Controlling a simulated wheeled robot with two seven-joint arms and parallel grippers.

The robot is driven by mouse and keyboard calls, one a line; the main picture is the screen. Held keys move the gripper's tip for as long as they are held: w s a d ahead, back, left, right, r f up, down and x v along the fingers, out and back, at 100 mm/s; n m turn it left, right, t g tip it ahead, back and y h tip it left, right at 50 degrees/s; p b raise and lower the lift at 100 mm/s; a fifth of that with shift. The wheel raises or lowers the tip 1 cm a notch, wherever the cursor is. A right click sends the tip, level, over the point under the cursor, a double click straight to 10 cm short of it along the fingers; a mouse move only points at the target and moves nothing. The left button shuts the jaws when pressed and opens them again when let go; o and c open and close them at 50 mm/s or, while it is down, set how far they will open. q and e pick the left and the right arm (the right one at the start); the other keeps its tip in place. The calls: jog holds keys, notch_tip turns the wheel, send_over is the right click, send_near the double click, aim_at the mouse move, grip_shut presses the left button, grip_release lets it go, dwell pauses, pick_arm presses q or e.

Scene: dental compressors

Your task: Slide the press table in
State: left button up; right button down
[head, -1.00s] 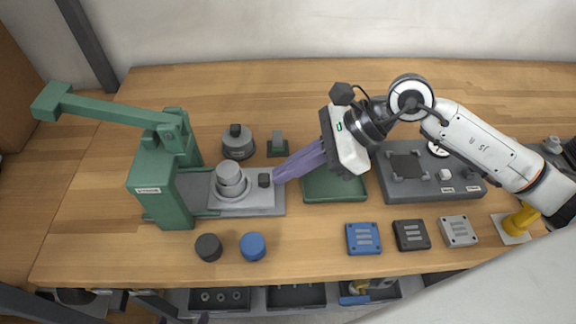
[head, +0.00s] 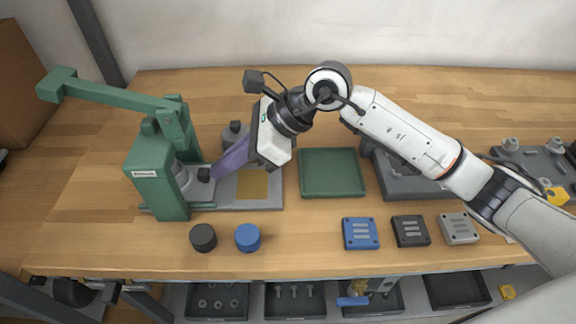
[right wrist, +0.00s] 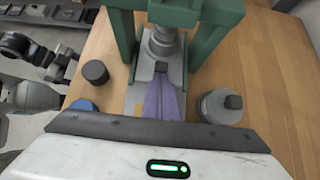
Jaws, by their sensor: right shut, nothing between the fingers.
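The green press (head: 158,180) stands at the left of the bench with its lever arm raised. The press table, a small grey slide with a black knob (head: 204,174), is inside the press frame, with the round grey die (head: 181,175) on it under the ram. The grey base plate (head: 235,203) is bare to the right of it, with a yellow-brown patch. My right gripper (head: 214,172) is shut, its purple fingertips at the knob's right side; they also show at the knob in the right wrist view (right wrist: 161,74). My left gripper is not in view.
A grey weight with a black knob (right wrist: 221,106) stands close beside my fingers, behind them in the head view. A black cap (head: 203,237) and a blue cap (head: 247,238) lie in front. A green tray (head: 332,174) lies to the right.

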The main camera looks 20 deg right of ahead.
jog(key=shift+a+r, duration=0.15)
jog(key=shift+a, duration=0.2)
jog(key=shift+d+r, duration=0.2)
jog(key=b+v, duration=0.1)
jog(key=v, duration=0.9)
jog(key=shift+d+f, duration=0.2)
jog(key=shift+d, duration=0.05)
